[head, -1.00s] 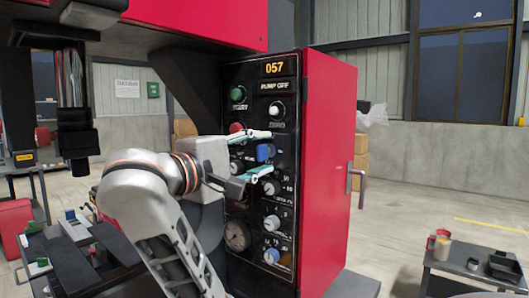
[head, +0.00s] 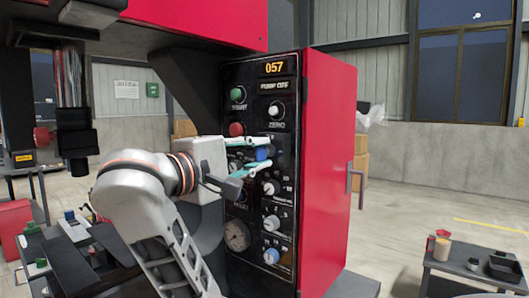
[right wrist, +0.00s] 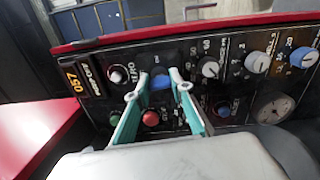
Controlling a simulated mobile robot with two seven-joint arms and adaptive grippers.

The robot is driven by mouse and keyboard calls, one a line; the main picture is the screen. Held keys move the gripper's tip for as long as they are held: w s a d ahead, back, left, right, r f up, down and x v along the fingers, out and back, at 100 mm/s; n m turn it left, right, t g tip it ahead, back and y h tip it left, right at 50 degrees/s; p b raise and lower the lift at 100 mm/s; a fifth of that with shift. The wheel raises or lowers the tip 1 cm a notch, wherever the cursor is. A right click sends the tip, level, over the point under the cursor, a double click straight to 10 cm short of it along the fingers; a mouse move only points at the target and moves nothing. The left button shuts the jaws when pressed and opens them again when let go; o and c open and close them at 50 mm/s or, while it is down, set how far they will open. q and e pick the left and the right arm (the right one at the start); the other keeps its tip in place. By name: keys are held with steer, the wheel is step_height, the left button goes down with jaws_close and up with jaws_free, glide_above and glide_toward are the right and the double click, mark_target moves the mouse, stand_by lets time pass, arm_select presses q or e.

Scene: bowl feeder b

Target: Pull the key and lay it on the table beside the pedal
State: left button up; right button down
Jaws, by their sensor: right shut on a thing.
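The blue key (head: 262,154) is at the black control panel (head: 238,190) on the red machine cabinet. My right gripper (head: 266,154) is shut on it, with one teal fingertip on either side. In the right wrist view the blue key (right wrist: 160,83) sits between the two fingertips, in front of the panel. I cannot tell how far its shaft is in the lock. My left gripper is not in view. I cannot make out a pedal.
Knobs and red and green buttons (head: 237,94) surround the key on the panel. A dark bench (head: 60,258) with small items is at the lower left. A small table (head: 450,280) with pots and a black tray is at the lower right. Open floor lies between.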

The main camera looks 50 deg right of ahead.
mark_target(256, 154)
steer(key=shift+s+a, duration=0.15)
steer(key=shift+a, duration=1.25)
steer(key=shift+s+a, duration=0.1)
steer(key=shift+a, duration=1.3)
